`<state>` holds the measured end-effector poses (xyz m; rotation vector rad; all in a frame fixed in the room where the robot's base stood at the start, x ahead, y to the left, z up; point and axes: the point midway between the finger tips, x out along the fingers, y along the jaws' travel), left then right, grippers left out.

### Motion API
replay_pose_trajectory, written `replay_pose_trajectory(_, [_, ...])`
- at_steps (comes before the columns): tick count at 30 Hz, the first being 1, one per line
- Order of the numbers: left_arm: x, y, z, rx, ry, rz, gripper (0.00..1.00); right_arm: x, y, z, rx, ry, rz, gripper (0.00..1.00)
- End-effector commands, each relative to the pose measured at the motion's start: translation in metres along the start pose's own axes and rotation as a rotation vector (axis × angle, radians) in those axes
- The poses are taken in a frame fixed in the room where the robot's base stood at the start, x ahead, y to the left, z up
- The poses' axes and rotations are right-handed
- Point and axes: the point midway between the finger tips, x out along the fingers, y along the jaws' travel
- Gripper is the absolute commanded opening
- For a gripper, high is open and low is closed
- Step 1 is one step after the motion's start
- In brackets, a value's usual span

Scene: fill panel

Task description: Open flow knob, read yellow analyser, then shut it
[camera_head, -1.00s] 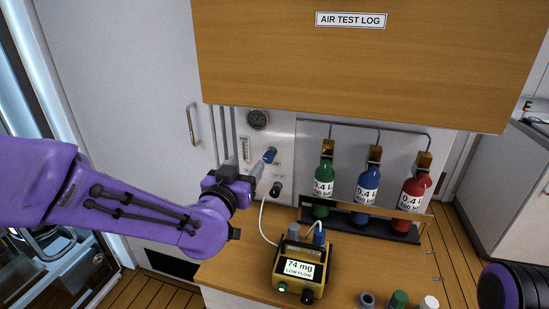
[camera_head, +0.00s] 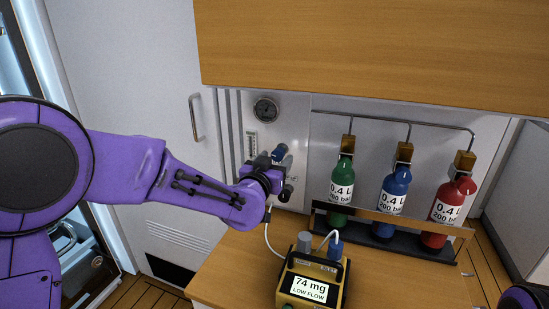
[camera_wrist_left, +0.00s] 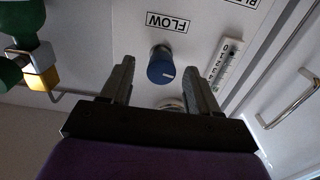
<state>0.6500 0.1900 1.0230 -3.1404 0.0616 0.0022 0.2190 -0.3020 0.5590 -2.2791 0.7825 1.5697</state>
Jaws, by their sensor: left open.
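The blue flow knob (camera_head: 280,152) sits on the pale wall panel, its lower part hidden by my left gripper (camera_head: 272,168). In the left wrist view the knob (camera_wrist_left: 160,66) shows a white mark and lies between the two open fingertips (camera_wrist_left: 159,68), with a visible gap on each side. The FLOW label (camera_wrist_left: 167,22) appears upside down there. The yellow analyser (camera_head: 290,299) stands on the wooden bench, and its screen (camera_head: 310,288) reads "74 mg LOW FLOW". My right gripper is not in view.
A black knob (camera_head: 286,192) is below the blue one, and a round gauge (camera_head: 265,109) above. Green (camera_head: 342,190), blue (camera_head: 394,195) and red (camera_head: 450,205) bottles stand in a rack to the right. A wooden cabinet (camera_head: 370,50) overhangs the bench.

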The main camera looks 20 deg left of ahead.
Motion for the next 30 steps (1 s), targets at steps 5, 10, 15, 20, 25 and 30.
replay_pose_trajectory(5, [0.017,-0.001,0.0,0.0,0.0,-0.002,0.61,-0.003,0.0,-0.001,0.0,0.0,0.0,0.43])
replay_pose_trajectory(10, [0.018,-0.002,0.0,0.0,0.0,-0.003,0.61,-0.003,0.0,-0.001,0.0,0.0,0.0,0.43])
replay_pose_trajectory(15, [0.018,-0.003,0.0,-0.001,0.0,-0.004,0.31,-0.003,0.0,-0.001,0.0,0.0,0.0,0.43])
replay_pose_trajectory(20, [0.017,-0.008,0.0,-0.001,0.0,-0.006,0.05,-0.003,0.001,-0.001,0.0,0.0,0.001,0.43])
replay_pose_trajectory(25, [0.017,-0.005,0.0,-0.016,0.0,-0.006,0.05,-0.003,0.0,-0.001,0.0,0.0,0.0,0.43])
replay_pose_trajectory(30, [0.017,-0.004,0.0,-0.08,0.0,-0.006,0.05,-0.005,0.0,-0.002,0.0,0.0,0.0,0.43])
